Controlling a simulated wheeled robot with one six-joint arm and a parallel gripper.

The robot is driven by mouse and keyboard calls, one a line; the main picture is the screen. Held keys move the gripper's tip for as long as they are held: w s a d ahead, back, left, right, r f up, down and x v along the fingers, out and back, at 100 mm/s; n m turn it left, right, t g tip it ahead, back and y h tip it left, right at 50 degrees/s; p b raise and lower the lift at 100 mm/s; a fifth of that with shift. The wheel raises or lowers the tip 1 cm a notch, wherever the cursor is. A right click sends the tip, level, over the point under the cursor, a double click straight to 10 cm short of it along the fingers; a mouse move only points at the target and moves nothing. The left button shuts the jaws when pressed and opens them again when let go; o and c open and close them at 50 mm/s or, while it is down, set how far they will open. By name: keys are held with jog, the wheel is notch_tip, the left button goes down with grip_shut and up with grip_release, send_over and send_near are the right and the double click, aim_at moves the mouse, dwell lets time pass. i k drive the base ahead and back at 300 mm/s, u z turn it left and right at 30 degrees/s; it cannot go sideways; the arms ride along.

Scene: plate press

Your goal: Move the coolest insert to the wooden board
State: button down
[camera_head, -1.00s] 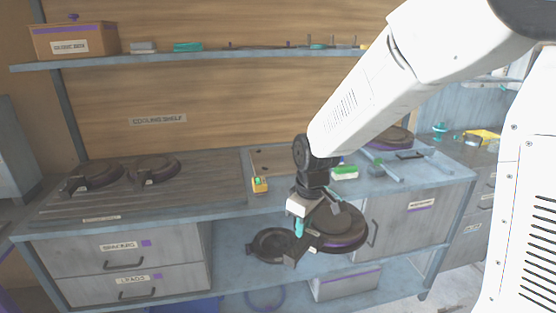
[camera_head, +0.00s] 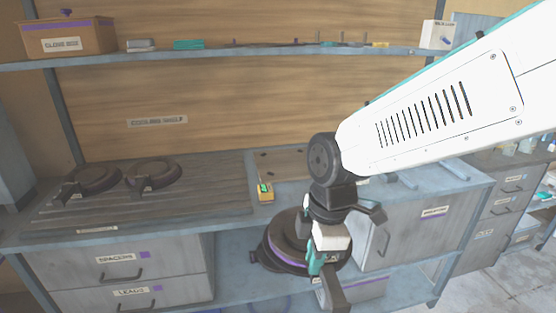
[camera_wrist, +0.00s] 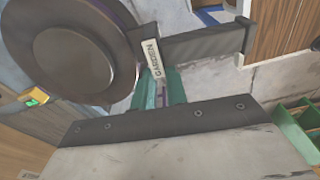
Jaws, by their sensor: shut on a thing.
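My gripper (camera_head: 318,258), with teal fingers, is shut on a dark round insert (camera_head: 283,238) with a purple band, held in front of the counter edge. In the wrist view the teal fingers (camera_wrist: 158,90) are by the labelled base of its handle (camera_wrist: 205,46); its disc (camera_wrist: 75,50) fills the upper left. Two more dark inserts with handles, one on the left (camera_head: 95,178) and one beside it (camera_head: 158,172), lie on the ribbed counter top. A brown panel (camera_head: 288,160), possibly the wooden board, lies mid-counter, partly hidden by my arm. No temperatures are readable.
A yellow device with a green screen (camera_head: 265,190) sits at the brown panel's front edge. A "cooling shelf" label (camera_head: 157,121) is on the back wall. A wall shelf (camera_head: 200,57) with a box runs above. Drawers (camera_head: 130,270) are below; ribbed counter is free right of the inserts.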

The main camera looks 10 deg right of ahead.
aim_at(290, 168)
jog(key=z, duration=0.05)
jog(key=i, duration=1.25)
